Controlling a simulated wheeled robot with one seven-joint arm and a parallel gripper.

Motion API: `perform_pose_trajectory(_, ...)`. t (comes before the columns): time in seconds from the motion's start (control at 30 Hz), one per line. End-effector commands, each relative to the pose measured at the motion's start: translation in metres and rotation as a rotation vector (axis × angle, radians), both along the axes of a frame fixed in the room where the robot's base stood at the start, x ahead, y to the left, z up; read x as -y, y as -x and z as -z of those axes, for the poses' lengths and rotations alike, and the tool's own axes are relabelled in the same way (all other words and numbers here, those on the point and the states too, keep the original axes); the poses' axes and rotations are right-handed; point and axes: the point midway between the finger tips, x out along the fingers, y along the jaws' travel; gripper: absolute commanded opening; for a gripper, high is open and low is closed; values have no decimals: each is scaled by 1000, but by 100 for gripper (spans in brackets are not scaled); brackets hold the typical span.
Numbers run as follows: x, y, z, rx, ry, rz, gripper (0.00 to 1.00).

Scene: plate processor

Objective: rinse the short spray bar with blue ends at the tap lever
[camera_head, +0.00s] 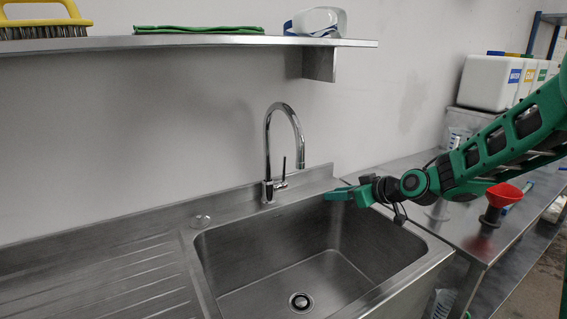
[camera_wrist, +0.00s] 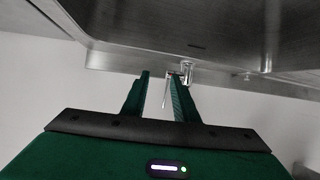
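The chrome tap (camera_head: 284,125) stands at the back rim of the steel sink (camera_head: 320,255), with its dark lever (camera_head: 284,168) upright beside the base. My gripper (camera_head: 328,194) reaches in from the right over the sink's back right corner, pointing left towards the tap and apart from it. In the wrist view its two green fingers (camera_wrist: 158,76) stand apart with a gap and nothing clearly held between them. The tap (camera_wrist: 187,70) shows beyond the fingertips there, seemingly upside down. I cannot make out the short spray bar with blue ends in either view.
A wall shelf (camera_head: 200,42) holds a yellow brush (camera_head: 45,25), a green cloth (camera_head: 198,29) and a white-and-blue item (camera_head: 318,21). On the right counter stand a red funnel (camera_head: 503,194) and white containers (camera_head: 490,82). The drainboard (camera_head: 100,280) and sink basin look clear.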

Motion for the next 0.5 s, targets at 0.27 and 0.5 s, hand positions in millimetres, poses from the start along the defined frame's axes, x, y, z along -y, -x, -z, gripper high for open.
perform_pose_trajectory(0.27,-79,-50,-32,240,-277,-55,27)
perform_pose_trajectory(0.5,-93,-64,-46,308,-366,-39,27)
